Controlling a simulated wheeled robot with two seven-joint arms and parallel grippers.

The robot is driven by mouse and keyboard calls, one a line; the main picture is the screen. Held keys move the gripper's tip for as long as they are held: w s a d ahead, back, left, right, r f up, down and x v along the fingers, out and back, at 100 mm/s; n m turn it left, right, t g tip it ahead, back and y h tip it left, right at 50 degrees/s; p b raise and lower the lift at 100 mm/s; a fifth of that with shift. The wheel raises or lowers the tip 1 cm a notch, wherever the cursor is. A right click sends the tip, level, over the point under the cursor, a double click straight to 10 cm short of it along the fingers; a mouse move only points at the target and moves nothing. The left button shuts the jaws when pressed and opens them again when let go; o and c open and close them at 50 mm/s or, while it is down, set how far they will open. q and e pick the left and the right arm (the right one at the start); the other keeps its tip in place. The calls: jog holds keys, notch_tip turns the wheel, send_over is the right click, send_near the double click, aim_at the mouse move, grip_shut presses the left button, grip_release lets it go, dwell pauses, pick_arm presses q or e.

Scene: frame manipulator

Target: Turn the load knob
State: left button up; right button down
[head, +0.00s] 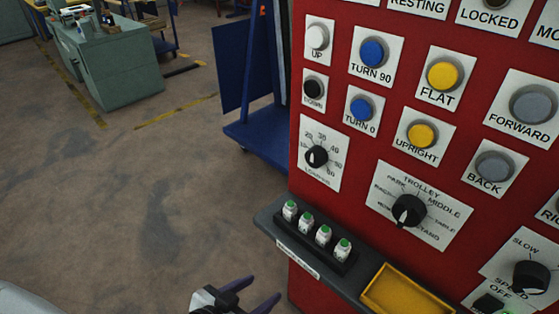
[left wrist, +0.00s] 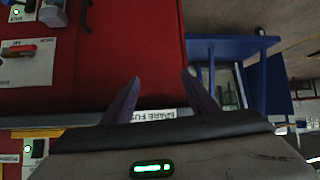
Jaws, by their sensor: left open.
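A black round knob (head: 316,157) with a light pointer mark sits on a white plate with a numbered scale, at the left edge of the red panel (head: 342,210) in the head view. The small label under it is hard to read; it looks like the load knob. My left gripper (head: 258,293) is at the bottom of the head view, below the knob and well apart from it. Its two dark fingers are spread and empty. In the left wrist view the fingers (left wrist: 163,95) point toward the red panel and a "spare fuses" label, upside down. My right gripper is not in view.
A dark shelf (head: 270,215) juts out below the knob, holding several green-topped white fuses (head: 306,221) and a yellow tray (head: 405,290). A trolley selector knob (head: 408,210) and several push buttons share the panel. A blue frame (head: 262,130) stands behind.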

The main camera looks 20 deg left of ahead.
pick_arm(q)
jog(key=w+a+r+t+h+b, duration=0.1)
jog(key=w+r+t+b, duration=0.3)
jog(key=w+r, duration=0.65)
jog(key=t+h+b, duration=0.2)
jog(key=t, duration=0.1)
send_near(312, 162)
jog(key=p+x, duration=0.2)
jog(key=x, duration=0.5)
jog(key=shift+r, duration=0.15)
jog(key=shift+w+d, duration=0.25)
jog(key=shift+w, duration=0.35)
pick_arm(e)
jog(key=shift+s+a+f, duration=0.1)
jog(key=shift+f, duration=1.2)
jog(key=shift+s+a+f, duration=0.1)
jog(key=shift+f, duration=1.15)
pick_arm(q)
jog(key=c, duration=1.1)
jog(key=shift+o, duration=0.2)
jog(key=shift+m, duration=0.3)
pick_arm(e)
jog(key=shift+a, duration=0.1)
